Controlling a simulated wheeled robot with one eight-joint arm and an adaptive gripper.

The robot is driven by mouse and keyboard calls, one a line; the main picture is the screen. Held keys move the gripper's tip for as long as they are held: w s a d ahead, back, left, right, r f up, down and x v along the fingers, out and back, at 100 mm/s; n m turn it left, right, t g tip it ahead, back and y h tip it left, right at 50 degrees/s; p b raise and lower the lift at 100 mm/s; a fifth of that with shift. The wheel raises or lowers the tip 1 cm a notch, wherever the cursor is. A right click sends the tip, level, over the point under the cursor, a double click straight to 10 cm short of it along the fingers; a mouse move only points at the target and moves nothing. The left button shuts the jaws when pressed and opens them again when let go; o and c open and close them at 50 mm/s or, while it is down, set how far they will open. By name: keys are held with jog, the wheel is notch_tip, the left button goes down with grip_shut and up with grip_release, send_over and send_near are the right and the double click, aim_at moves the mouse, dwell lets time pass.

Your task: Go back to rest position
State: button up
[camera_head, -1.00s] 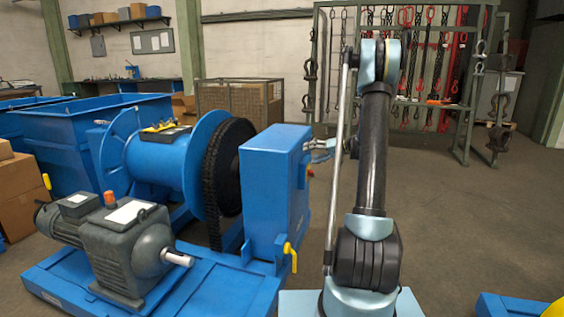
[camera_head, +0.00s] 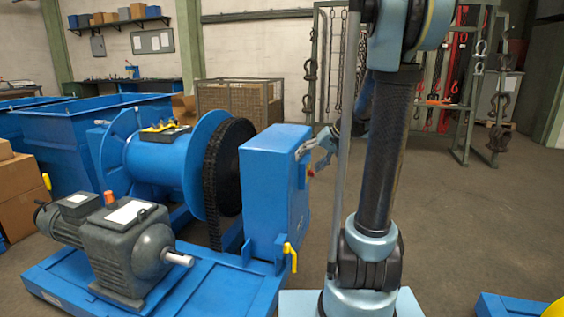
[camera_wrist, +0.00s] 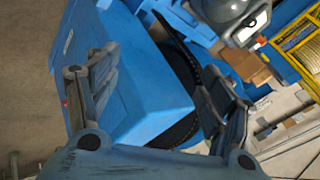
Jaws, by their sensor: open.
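My arm rises at the right of centre in the head view, its elbow cut by the top edge. My gripper (camera_head: 318,152) shows beside the upper right side of the blue box-shaped housing (camera_head: 270,185). In the wrist view my gripper (camera_wrist: 160,65) has its two dark fingers spread wide with nothing held between them. The blue housing (camera_wrist: 135,85) lies beyond the fingers there, with the dark chain (camera_wrist: 185,90) at its edge. Whether a finger touches the housing I cannot tell.
The blue drum (camera_head: 165,160) with its chain wheel (camera_head: 230,165) stands left of the housing. A grey motor gearbox (camera_head: 125,245) sits on the blue base. A rack of chains (camera_head: 470,90) stands at the back right. The floor (camera_head: 470,220) at the right is open.

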jog(key=s+d+f+h, duration=0.2)
jog(key=s+f, duration=0.1)
jog(key=s, duration=0.7)
jog(key=s+d+f+g+h, duration=0.1)
jog(key=s+d+f+h, duration=0.1)
jog(key=s, duration=0.8)
jog(key=s+d+f+m+h, duration=0.1)
jog(key=s+d+f+h, duration=0.2)
jog(key=s+f, duration=0.3)
jog(key=s+d, duration=0.1)
jog(key=s, duration=0.3)
jog(key=shift+s, duration=0.35)
